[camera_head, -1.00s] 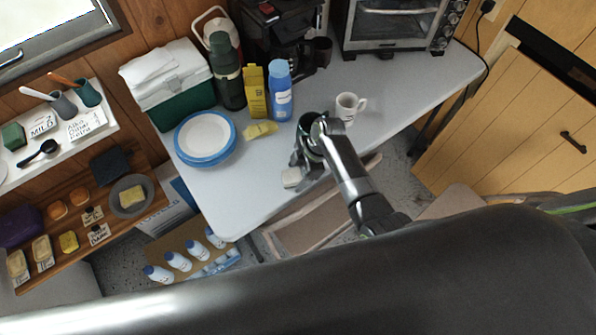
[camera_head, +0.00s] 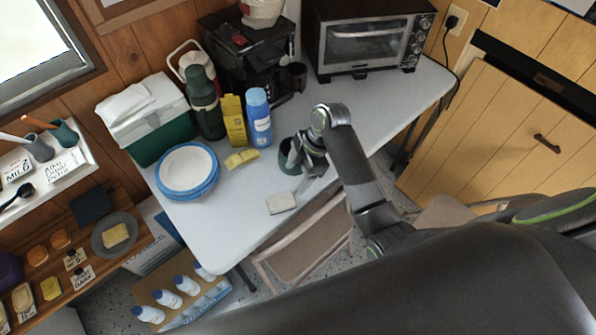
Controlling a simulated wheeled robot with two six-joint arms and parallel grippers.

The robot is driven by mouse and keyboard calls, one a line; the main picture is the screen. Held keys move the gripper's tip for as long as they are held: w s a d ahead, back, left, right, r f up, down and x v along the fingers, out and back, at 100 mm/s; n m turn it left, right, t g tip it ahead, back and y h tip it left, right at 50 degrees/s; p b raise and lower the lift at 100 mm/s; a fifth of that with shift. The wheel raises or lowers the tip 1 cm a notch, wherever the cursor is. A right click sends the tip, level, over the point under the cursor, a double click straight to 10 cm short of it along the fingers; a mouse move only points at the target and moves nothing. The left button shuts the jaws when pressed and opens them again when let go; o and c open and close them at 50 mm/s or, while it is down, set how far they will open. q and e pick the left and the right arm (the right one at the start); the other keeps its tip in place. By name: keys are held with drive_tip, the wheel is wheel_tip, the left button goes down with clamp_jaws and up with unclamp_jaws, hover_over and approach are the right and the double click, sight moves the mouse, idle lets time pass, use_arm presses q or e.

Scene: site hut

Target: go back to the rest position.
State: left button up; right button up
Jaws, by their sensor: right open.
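My right gripper (camera_head: 308,163) is open above the front part of the grey table (camera_head: 222,225), with its arm reaching in from the lower right. A dark green cup (camera_head: 286,160) stands just left of the gripper and is partly hidden by it. I cannot tell whether they touch. Nothing shows held between the fingers. A whitish block (camera_head: 281,203) lies on the table below the gripper, apart from it. My left gripper is not in view.
A toaster oven (camera_head: 366,42) stands behind. A chair (camera_head: 309,243) is at the table's front.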

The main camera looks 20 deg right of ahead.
drive_tip(key=shift+d+r, duration=0.1)
drive_tip(key=shift+r, duration=0.15)
drive_tip(key=shift+s+f, duration=0.1)
idle(0.3)
